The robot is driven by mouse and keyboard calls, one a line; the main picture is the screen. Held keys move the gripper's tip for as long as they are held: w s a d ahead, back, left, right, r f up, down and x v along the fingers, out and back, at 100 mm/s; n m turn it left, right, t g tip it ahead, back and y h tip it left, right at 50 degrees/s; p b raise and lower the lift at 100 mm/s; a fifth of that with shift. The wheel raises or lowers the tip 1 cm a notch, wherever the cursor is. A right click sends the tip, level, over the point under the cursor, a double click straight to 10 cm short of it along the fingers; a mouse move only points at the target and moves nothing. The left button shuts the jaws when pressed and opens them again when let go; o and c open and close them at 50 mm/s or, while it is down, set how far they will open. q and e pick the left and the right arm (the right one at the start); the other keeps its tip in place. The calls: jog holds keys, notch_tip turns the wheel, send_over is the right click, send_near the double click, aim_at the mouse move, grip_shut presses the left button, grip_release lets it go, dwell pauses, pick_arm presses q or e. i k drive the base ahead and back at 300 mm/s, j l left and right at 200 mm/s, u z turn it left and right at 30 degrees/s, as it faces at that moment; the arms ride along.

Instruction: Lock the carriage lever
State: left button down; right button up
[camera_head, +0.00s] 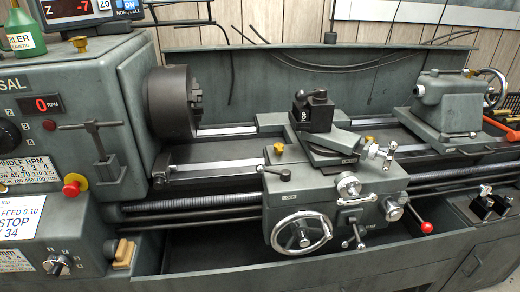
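A grey lathe carriage (335,205) sits on the bed, right of the chuck. A large silver handwheel (301,233) is on the lower left of the carriage. A lever with a red ball knob (426,227) slants down at its right. Neither of my grippers is in view.
The dark chuck (171,102) and grey headstock (62,125) stand at the left. The tailstock (447,103) stands at the right. A tool post (312,111) rises above the carriage. A leadscrew (190,204) runs across the front. The space before the carriage looks clear.

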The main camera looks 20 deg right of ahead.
aim_at(285, 174)
jog(key=i+j+z, duration=0.15)
jog(key=j, duration=0.25)
jog(key=i+j+z, duration=0.1)
jog(key=j, duration=0.35)
jog(key=i+j+z, duration=0.15)
jog(key=j, duration=0.3)
jog(key=i+j+z, duration=0.15)
jog(key=j, duration=0.3)
jog(key=i+j+z, duration=0.1)
jog(key=j, duration=0.4)
